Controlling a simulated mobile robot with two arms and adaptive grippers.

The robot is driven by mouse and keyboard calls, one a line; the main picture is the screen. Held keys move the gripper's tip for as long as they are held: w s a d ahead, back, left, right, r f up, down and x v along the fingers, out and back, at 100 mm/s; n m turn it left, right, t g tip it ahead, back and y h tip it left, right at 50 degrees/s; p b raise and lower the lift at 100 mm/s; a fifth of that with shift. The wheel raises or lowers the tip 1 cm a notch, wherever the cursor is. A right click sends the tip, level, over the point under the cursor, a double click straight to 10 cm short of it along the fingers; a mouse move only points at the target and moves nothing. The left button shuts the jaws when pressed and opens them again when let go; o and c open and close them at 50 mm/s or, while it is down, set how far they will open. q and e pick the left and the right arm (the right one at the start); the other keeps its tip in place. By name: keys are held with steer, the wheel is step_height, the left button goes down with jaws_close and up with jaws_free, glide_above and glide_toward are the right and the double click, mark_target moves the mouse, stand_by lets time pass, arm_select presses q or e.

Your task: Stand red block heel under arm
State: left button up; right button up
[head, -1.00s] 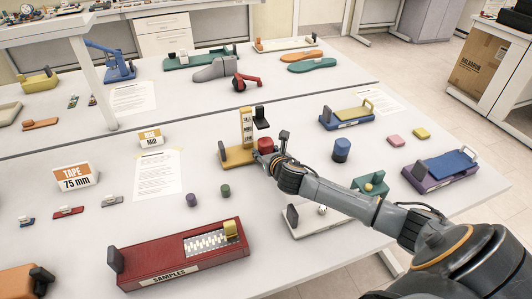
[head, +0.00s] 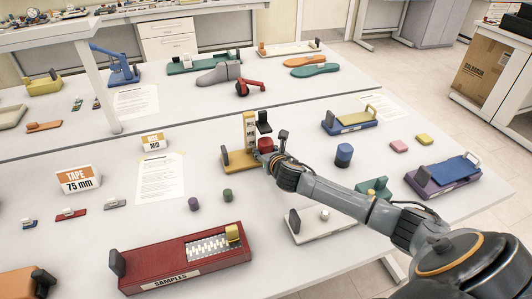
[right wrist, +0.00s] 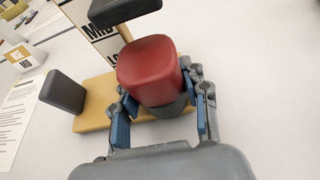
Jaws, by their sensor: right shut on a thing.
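The red block heel (head: 265,145) is at the gauge with a yellow base (head: 236,162), beside its upright scale (head: 249,130). The black arm (head: 263,122) juts from the scale above the heel. My right gripper (head: 273,155) is shut on the heel. In the right wrist view, the red heel (right wrist: 150,68) has a grey lower end between the blue finger pads of my gripper (right wrist: 162,112). The black arm (right wrist: 122,10) shows at the top, past the heel. The heel is over or on the yellow base (right wrist: 92,98); its contact is hidden. My left gripper is out of view.
A dark upright block (right wrist: 62,92) stands at the base's left end. A blue cylinder (head: 344,155) stands to the right, and a white-based gauge (head: 325,226) lies in front. The red samples tray (head: 150,268) is front left. Small cylinders (head: 227,195) stand in between.

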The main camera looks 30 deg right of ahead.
steer(key=shift+w+d, duration=0.15)
steer(key=shift+w, duration=0.45)
steer(key=o, duration=1.2)
steer(key=shift+s, duration=0.1)
steer(key=v, duration=1.2)
